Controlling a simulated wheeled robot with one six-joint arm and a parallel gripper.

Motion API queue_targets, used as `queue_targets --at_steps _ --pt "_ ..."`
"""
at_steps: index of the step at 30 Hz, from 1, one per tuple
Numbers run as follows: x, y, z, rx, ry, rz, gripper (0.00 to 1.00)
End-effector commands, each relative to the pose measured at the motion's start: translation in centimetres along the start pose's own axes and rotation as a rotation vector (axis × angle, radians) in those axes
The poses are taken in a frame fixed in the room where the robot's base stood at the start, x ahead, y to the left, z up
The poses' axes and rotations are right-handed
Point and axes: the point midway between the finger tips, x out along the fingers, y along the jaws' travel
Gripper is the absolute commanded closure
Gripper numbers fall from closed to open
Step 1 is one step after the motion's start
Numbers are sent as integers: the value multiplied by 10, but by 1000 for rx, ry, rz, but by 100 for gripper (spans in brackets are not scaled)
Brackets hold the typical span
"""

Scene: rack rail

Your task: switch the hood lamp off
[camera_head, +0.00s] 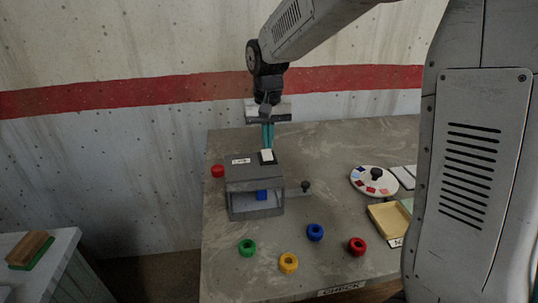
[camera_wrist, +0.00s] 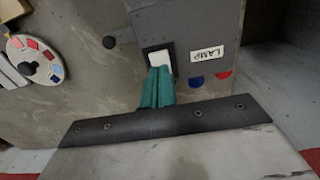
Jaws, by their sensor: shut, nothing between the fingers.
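The hood (camera_head: 254,202) is a grey box with an open front on the table, with a blue piece (camera_head: 262,195) inside. On its top is a white rocker switch (camera_head: 266,156) in a black frame, beside a label (camera_head: 241,161). In the wrist view the switch (camera_wrist: 160,59) sits next to the label reading LAMP (camera_wrist: 207,54). My gripper (camera_head: 268,137) points down over the switch with its teal fingers shut and empty. In the wrist view the fingertips (camera_wrist: 158,74) overlap the switch's near edge; I cannot tell whether they touch it. The lamp itself is not clearly seen.
Bare table (camera_head: 320,145) lies behind.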

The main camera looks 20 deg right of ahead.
Motion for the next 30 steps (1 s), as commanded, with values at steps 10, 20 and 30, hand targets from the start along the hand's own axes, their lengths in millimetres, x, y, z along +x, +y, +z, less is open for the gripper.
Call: queue_targets --at_steps 10,20,30 --pt "-29 0 0 0 2 -1 100" --pt "-43 0 0 0 1 0 100" --pt "-43 0 0 0 0 0 100"
